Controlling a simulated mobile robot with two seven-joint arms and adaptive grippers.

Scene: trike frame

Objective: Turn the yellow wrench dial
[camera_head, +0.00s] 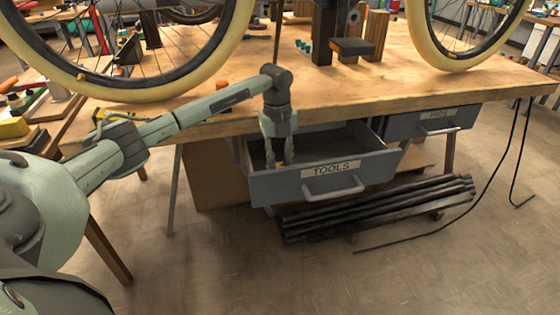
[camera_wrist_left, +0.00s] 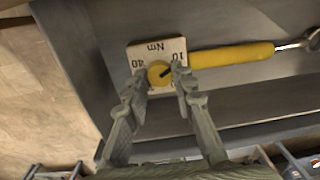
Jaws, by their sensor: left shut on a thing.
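The yellow dial (camera_wrist_left: 158,74) is a round knob with a dark pointer mark, set on a pale block (camera_wrist_left: 150,48) printed "Nm", "40" and "10". A wrench with a yellow handle (camera_wrist_left: 232,57) extends to the right from the block, ending in a metal head at the picture's edge. They lie in the open tools drawer (camera_head: 300,188). My left gripper (camera_wrist_left: 160,76) is shut on the dial, one finger on each side. In the head view my left gripper (camera_head: 277,160) points down into the drawer, and the dial cannot be made out there. My right gripper is not seen.
The drawer's front and walls surround my left gripper closely. The wooden workbench (camera_head: 330,88) is above it, with bicycle wheels on top. A closed drawer (camera_head: 432,122) is to the right. Dark bars (camera_head: 375,210) lie under the open drawer.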

